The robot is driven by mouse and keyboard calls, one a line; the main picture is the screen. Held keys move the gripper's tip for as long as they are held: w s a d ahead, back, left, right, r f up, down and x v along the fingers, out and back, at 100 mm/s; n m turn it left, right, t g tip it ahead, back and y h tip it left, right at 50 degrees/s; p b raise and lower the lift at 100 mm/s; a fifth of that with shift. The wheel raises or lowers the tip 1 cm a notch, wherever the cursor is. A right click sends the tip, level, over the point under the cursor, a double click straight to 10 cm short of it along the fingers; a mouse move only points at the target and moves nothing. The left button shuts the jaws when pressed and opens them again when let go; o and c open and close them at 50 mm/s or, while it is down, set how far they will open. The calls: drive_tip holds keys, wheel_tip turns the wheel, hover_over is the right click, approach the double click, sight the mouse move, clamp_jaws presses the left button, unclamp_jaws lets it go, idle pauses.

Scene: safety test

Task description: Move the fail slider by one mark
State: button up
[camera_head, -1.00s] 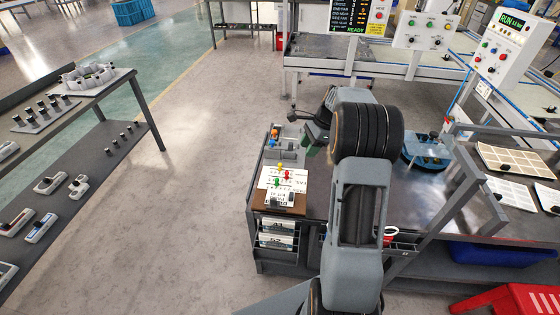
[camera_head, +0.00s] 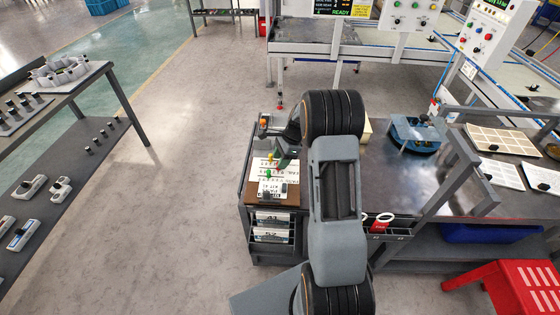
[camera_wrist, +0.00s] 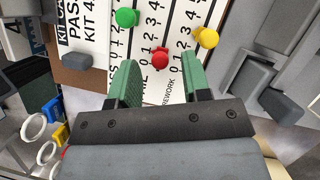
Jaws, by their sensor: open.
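The white slider board (camera_head: 262,188) lies on a brown panel at the left end of the dark bench, with numbered scales. In the wrist view the red knob (camera_wrist: 160,59) sits on the middle scale, whose label is partly covered and ends in "IL". The green knob (camera_wrist: 126,17) is up and left on the pass scale, and the yellow knob (camera_wrist: 207,38) is at right on the rework scale. My gripper (camera_wrist: 162,70) is open, with green fingers left and right of the red knob. The knob appears just beyond or between the tips; contact cannot be told.
A grey block (camera_wrist: 77,61) lies on the board's left side and a dark grey box part (camera_wrist: 282,106) is close at right. A blue fixture (camera_head: 417,135) stands farther right on the bench.

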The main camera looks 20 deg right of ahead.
drive_tip(key=shift+a+f, duration=0.15)
drive_tip(key=shift+f, duration=0.3)
drive_tip(key=shift+c, duration=0.2)
clamp_jaws()
